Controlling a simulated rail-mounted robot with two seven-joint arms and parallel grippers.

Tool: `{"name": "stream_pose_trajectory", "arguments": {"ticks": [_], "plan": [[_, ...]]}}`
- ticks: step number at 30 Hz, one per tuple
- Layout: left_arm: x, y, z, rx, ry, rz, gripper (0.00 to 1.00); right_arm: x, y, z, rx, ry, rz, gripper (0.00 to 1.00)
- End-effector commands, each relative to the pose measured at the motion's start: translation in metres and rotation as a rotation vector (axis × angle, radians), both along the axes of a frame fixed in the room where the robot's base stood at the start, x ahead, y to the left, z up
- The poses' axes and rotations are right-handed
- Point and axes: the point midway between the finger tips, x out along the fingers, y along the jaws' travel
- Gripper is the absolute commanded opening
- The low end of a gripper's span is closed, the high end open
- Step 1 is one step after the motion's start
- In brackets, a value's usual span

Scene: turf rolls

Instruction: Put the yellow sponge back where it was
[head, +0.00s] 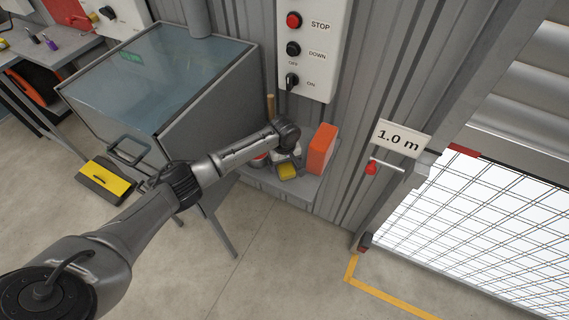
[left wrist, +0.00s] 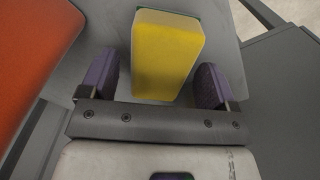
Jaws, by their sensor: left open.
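The yellow sponge (head: 288,171) sits on the small grey wall shelf (head: 308,190), just below my left gripper (head: 289,163). In the left wrist view the sponge (left wrist: 168,55) shows its yellow face, with a thin green edge at the far end. My left gripper (left wrist: 155,84) is open, its two purple-padded fingers on either side of the sponge's near part. My right gripper is in neither view.
An orange box (head: 321,148) stands on the shelf right of the sponge. A red-and-white container (head: 259,160) is partly hidden behind my arm. A grey glass-topped cabinet (head: 160,75) is at the left, a control panel (head: 308,50) above. The floor in front is clear.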

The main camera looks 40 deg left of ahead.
Motion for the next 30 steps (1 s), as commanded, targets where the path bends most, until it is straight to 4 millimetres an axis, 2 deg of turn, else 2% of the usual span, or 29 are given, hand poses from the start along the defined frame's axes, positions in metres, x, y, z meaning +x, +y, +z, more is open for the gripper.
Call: {"name": "stream_pose_trajectory", "arguments": {"ticks": [12, 18, 24, 30], "plan": [[0.001, 0.0, 0.075, -0.001, -0.003, 0.0, 0.82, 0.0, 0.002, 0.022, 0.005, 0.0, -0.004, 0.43], [0.001, -0.001, 0.102, -0.002, -0.003, 0.001, 0.82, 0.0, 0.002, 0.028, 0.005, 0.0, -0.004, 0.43], [0.0, -0.001, 0.115, -0.001, -0.001, 0.001, 0.82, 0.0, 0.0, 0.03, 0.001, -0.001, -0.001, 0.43], [-0.001, -0.002, 0.116, -0.001, 0.001, -0.007, 0.82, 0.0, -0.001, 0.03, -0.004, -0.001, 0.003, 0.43]]}}
